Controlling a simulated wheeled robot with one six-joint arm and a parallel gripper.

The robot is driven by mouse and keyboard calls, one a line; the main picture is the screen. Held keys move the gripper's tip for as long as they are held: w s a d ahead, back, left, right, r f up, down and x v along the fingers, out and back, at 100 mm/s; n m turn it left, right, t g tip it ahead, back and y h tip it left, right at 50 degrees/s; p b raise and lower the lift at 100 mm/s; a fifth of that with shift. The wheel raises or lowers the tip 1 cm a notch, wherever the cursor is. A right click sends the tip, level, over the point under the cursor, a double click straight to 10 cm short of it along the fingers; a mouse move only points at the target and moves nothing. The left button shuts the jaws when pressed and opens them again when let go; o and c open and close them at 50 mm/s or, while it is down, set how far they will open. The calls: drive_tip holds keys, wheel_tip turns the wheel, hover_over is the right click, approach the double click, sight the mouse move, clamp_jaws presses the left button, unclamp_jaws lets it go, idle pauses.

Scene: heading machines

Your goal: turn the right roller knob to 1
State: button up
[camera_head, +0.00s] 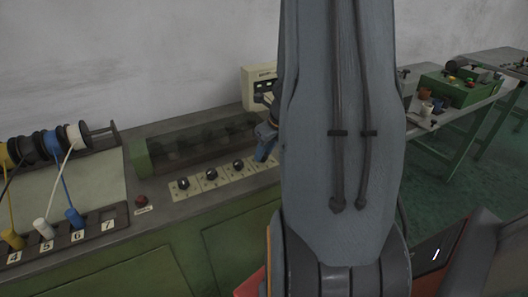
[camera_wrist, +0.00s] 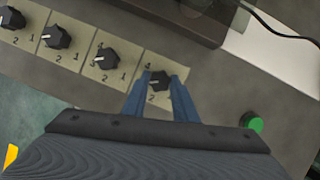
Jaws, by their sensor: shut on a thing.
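In the wrist view the rightmost black roller knob (camera_wrist: 159,80) sits on its pale plate (camera_wrist: 178,66) between the two blue fingers of my gripper (camera_wrist: 160,92). The gripper is shut on this knob. A "2" shows beside the knob; the rest of the plate's markings are partly covered by the fingers. In the head view my arm hides this knob, and part of my blue gripper (camera_head: 266,140) shows at the arm's left edge, over the right end of the knob row.
Several similar knobs stand left of it, the nearest (camera_wrist: 106,56) in the wrist view. A green button (camera_wrist: 253,123) is to the right. A dark transparent-covered roller housing (camera_head: 200,145) lies behind the row. A red button (camera_head: 141,199) and wire spools (camera_head: 45,145) are left.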

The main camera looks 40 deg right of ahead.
drive_tip(key=n+p, duration=0.1)
drive_tip(key=n, duration=0.1)
drive_tip(key=n+y+p, duration=0.1)
drive_tip(key=n, duration=0.1)
drive_tip(key=n+y+p, duration=0.1)
drive_tip(key=n, duration=0.1)
drive_tip(key=shift+d+g, duration=0.25)
drive_tip(key=shift+g, duration=0.05)
drive_tip(key=n, duration=0.2)
drive_tip(key=n+g+y+p, duration=0.1)
drive_tip(key=n, duration=0.3)
drive_tip(key=shift+w+d+g+y+p, duration=0.15)
drive_tip(key=shift+w+g+y+p, duration=0.15)
drive_tip(key=shift+g+y, duration=0.1)
drive_tip(key=n+g, duration=0.1)
drive_tip(key=n, duration=0.2)
drive_tip(key=n+g, duration=0.1)
drive_tip(key=n, duration=0.2)
drive_tip(key=shift+w+n, duration=0.2)
drive_tip(key=shift+n, duration=0.1)
drive_tip(key=n+g, duration=0.2)
drive_tip(key=n, duration=0.3)
drive_tip(key=shift+w+b, duration=0.15)
drive_tip(key=shift+b, duration=0.15)
drive_tip(key=o, duration=1)
drive_tip(key=shift+o, duration=0.2)
drive_tip(key=shift+r, duration=0.1)
